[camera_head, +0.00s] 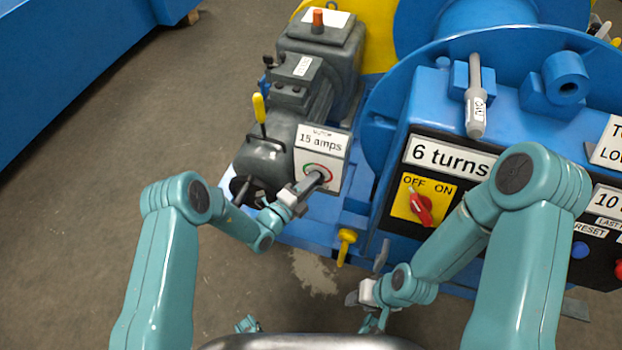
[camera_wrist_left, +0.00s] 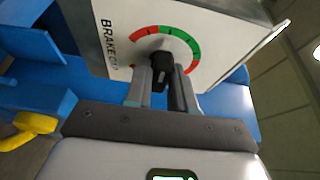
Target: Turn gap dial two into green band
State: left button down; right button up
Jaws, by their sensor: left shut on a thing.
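The gap dial (camera_wrist_left: 188,41) is a white plate face with a ring of red and green bands around a black knob (camera_wrist_left: 160,72). Its printed label is partly readable as "BRAKE". The dial (camera_head: 319,166) also shows in the head view, under a "15 amps" sign. My left gripper (camera_head: 312,181) is at the dial, its two fingers (camera_wrist_left: 162,92) shut on the black knob. My right gripper (camera_head: 367,290) hangs low, apart from the dial.
A grey motor (camera_head: 318,50) with a yellow-handled lever (camera_head: 258,108) stands behind the dial. To the right is a blue control box with a red switch (camera_head: 421,207) and a "6 turns" sign (camera_head: 447,157). A yellow handle (camera_head: 346,240) hangs between them. Floor is open at left.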

pick_arm(q)
jog(key=shift+r+m+g+y+p, duration=0.2)
jog(key=shift+m+y+p, duration=0.3)
jog(key=shift+m+p, duration=0.6)
jog(key=shift+r+m+g+y+p, duration=0.1)
jog(key=shift+m+g+y+p, duration=0.35)
jog(key=shift+m, duration=0.95)
jog(key=shift+p, duration=0.3)
jog(key=c, duration=1)
grip_release()
jog(key=shift+c, duration=0.2)
jog(key=p+v, duration=0.2)
jog(key=v, duration=1.4)
jog(key=shift+s+p, duration=0.25)
jog(key=shift+p, duration=0.05)
